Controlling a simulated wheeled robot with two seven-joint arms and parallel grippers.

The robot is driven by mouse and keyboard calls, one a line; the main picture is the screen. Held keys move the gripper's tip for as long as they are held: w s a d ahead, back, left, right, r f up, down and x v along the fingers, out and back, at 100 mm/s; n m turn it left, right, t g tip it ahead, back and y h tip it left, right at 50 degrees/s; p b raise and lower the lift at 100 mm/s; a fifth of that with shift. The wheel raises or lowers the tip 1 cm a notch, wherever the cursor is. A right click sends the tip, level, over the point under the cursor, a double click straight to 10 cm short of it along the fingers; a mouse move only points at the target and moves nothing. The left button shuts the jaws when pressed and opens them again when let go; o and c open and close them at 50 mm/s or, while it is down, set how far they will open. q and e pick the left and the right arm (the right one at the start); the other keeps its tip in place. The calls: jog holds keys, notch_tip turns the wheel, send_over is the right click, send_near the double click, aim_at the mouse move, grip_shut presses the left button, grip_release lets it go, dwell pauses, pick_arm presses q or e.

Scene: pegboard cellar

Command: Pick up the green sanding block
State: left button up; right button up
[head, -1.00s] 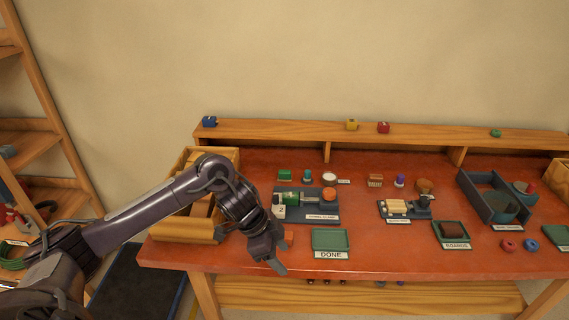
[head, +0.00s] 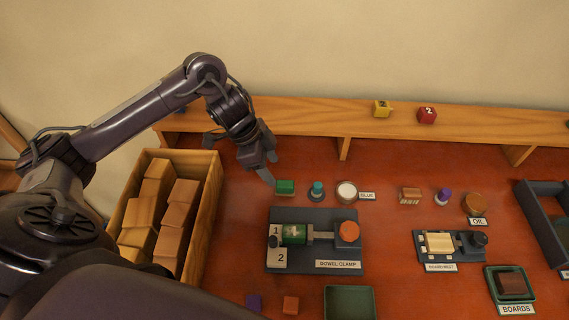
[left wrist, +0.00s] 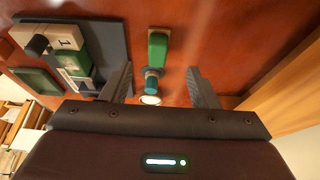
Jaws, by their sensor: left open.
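The green sanding block (head: 285,187) lies on the red-brown bench top, left of a teal-topped piece (head: 317,191). My left gripper (head: 269,168) is open and empty, with its fingertips close to the block's upper left in the head view. In the left wrist view the green block (left wrist: 158,50) stands out just past the open fingers (left wrist: 160,70), roughly centred between them. The teal-topped piece (left wrist: 152,80) shows between the fingers there. I cannot tell the exact height of the fingers above the block. My right gripper is not in view.
The dowel clamp (head: 316,262) sits in front of the block, with a green part in it. A glue pot (head: 346,192) stands to the right. A wooden box (head: 211,205) of blocks is at the left. A raised wooden ledge (head: 310,118) runs behind.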

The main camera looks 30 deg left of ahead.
aim_at(281, 183)
pick_arm(q)
jog(key=shift+x, duration=1.15)
jog(key=shift+s+d+f+p, duration=0.1)
jog(key=shift+d+f+p, duration=0.1)
jog(key=shift+f+p, duration=0.1)
jog(key=p+x, duration=0.1)
jog(key=x, duration=0.2)
jog(key=shift+f, duration=0.4)
jog(key=shift+d+f, duration=0.1)
jog(key=shift+f, duration=0.35)
jog(key=c, duration=1.1)
jog(key=shift+o, duration=0.2)
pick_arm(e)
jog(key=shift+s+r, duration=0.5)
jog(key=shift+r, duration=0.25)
pick_arm(q)
jog(key=shift+r, duration=0.15)
